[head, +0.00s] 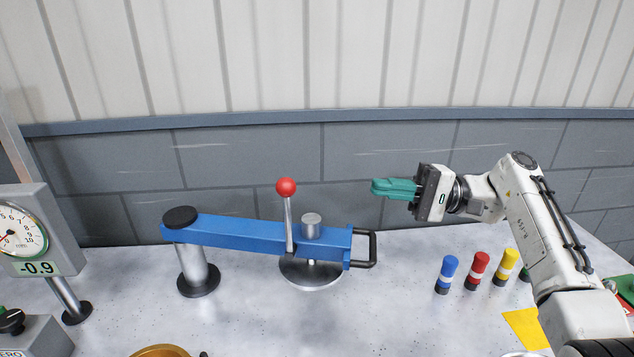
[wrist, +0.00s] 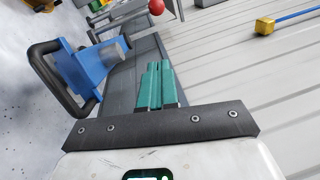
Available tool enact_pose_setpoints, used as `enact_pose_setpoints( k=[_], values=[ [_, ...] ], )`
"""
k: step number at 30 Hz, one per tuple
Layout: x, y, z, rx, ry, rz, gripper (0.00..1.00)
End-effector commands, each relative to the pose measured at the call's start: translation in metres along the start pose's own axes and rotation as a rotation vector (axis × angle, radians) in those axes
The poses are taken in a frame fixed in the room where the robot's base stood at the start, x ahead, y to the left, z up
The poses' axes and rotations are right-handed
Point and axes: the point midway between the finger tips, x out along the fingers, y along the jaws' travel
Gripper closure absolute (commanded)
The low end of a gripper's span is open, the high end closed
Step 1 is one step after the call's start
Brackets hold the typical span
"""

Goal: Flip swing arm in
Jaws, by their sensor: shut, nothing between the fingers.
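The blue swing arm (head: 240,233) extends to the right from a grey post with a black cap (head: 180,217). Its right end carries a black handle (head: 372,249). A lever with a red ball knob (head: 286,187) and a grey cylinder (head: 311,226) stand on the arm, above a round metal disc (head: 310,274). My gripper (head: 378,188), with green fingers, is shut and empty, raised above and to the right of the handle, apart from it. In the wrist view the handle (wrist: 45,75) and blue arm end (wrist: 85,68) show left of the green fingers (wrist: 154,75).
A dial gauge reading -0.9 (head: 38,268) stands at the left. Blue (head: 446,275), red (head: 477,271) and yellow (head: 506,267) cylinders stand at the right, with a yellow sheet (head: 526,329) in front. A grey wall runs behind. Table space before the handle is clear.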

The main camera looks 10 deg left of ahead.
Motion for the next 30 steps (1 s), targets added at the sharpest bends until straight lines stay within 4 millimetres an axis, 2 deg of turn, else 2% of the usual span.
enact_pose_setpoints(
  k=[5, 8, 22, 30],
  values=[
    [0.004, -0.001, 0.0, 0.0, 0.0, 0.0, 1.0],
    [0.014, -0.002, 0.001, 0.0, -0.002, 0.001, 1.0],
    [0.103, -0.003, 0.001, 0.001, -0.003, 0.002, 1.0],
    [0.12, -0.002, 0.021, 0.001, 0.0, 0.001, 1.0]
  ],
)
